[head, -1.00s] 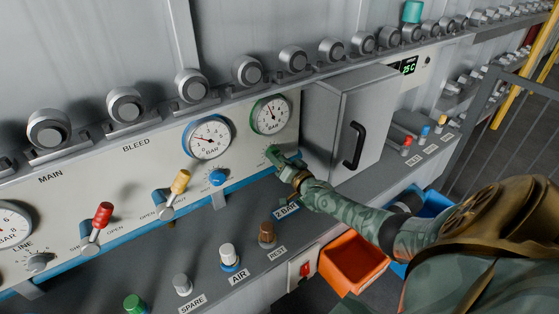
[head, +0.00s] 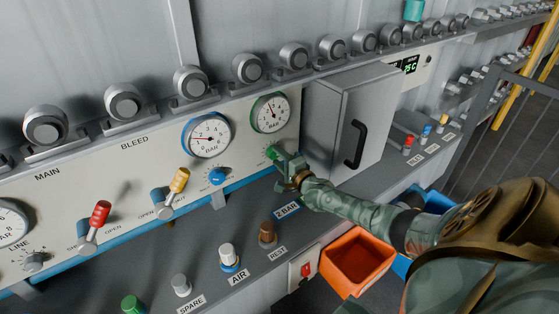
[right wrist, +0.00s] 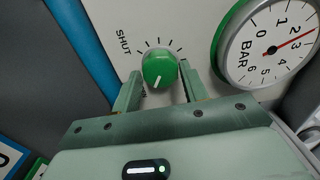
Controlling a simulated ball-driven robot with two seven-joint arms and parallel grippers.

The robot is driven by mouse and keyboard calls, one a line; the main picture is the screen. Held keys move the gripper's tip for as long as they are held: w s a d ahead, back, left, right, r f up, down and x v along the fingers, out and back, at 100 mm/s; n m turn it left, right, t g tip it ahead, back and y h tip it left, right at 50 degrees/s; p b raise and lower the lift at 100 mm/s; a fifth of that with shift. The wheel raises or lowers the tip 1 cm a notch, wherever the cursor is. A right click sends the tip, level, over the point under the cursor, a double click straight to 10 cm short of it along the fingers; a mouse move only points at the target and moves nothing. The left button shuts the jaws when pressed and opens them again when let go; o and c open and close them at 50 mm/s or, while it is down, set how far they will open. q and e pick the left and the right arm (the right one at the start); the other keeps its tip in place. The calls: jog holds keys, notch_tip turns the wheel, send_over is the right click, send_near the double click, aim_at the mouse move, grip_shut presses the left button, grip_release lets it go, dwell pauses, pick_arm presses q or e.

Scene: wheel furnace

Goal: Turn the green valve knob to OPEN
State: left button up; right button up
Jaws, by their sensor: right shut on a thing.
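The green valve knob (head: 271,152) sits on the pale panel under the green-rimmed gauge. In the right wrist view the knob (right wrist: 159,66) shows a white mark pointing down in the picture. The word SHUT stands to its upper left; I cannot read an OPEN label there. My right gripper (head: 282,163) is at the knob, its two fingers (right wrist: 160,90) one on each side and closed on it. The green-rimmed gauge (right wrist: 268,45) has its red needle between 2 and 3. My left gripper is not in view.
A grey box (head: 345,110) with a black handle stands right of the knob. A blue knob (head: 217,176), a yellow-handled lever (head: 179,181) and a red-handled lever (head: 101,213) are to the left. Capped posts stand on the ledge below. An orange bin (head: 356,262) is under my right arm.

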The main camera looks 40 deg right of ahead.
jog(key=shift+s+f+m, duration=0.1)
jog(key=shift+f+m, duration=0.1)
jog(key=shift+m, duration=0.9)
jog(key=o, duration=1)
jog(key=shift+r, duration=0.15)
jog(key=s+p, duration=0.1)
jog(key=s, duration=0.4)
jog(key=s+a+p, duration=0.1)
jog(key=s, duration=0.4)
jog(key=s+p, duration=0.1)
jog(key=s, duration=0.5)
jog(key=shift+a+p, duration=0.35)
jog(key=shift+a, duration=0.05)
